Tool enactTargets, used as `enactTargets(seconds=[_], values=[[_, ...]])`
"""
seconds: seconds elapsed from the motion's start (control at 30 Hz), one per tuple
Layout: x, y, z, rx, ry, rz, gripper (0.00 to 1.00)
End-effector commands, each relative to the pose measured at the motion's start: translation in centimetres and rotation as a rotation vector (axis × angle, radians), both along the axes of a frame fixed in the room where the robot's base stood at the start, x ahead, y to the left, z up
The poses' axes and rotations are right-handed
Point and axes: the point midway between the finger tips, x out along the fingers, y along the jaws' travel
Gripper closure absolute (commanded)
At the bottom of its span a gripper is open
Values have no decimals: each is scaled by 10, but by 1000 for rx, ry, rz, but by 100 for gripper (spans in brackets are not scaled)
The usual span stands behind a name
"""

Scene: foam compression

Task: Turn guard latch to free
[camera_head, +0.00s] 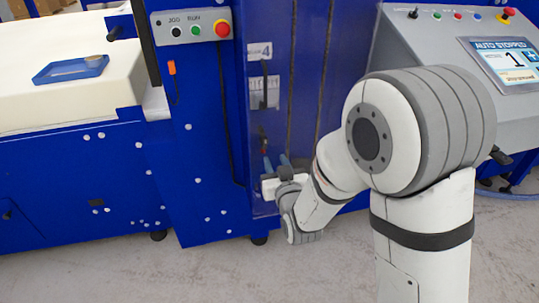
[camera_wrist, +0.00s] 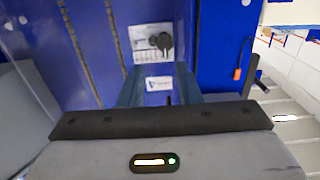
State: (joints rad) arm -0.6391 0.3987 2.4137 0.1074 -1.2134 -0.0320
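The guard latch appears as a black turning handle (camera_wrist: 166,42) on a white marked plate (camera_wrist: 146,44) on the blue guard panel in the wrist view. In the head view, a dark upright handle on a pale plate (camera_head: 264,92) sits below the label 4; it looks like the latch, but the marking is too small to read. My gripper (camera_head: 275,160) is in front of the panel, below that plate. In the wrist view its two blue fingers (camera_wrist: 158,88) are spread apart with nothing visible between them. The handle lies beyond the fingertips, apparently untouched.
A control box with a red stop button (camera_head: 222,29) is left of the panel. A sloped console with a screen (camera_head: 507,60) reading AUTO STOPPED stands at right. A blue tray (camera_head: 70,70) lies on the white foam block (camera_head: 70,105). An orange-tipped part (camera_head: 172,68) hangs beside the panel.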

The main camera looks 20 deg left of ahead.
Motion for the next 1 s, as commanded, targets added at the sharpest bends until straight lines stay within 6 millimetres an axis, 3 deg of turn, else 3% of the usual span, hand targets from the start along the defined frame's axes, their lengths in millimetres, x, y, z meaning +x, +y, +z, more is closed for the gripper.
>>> enactTargets(seconds=[0.17, 0.6, 0.97, 1.0], values=[[6, 12, -2, 15, -28, 10, 69], [58, 44, -2, 14, -28, 10, 69], [63, 47, -2, 13, -27, 10, 69], [63, 47, -2, 13, -27, 10, 73]])
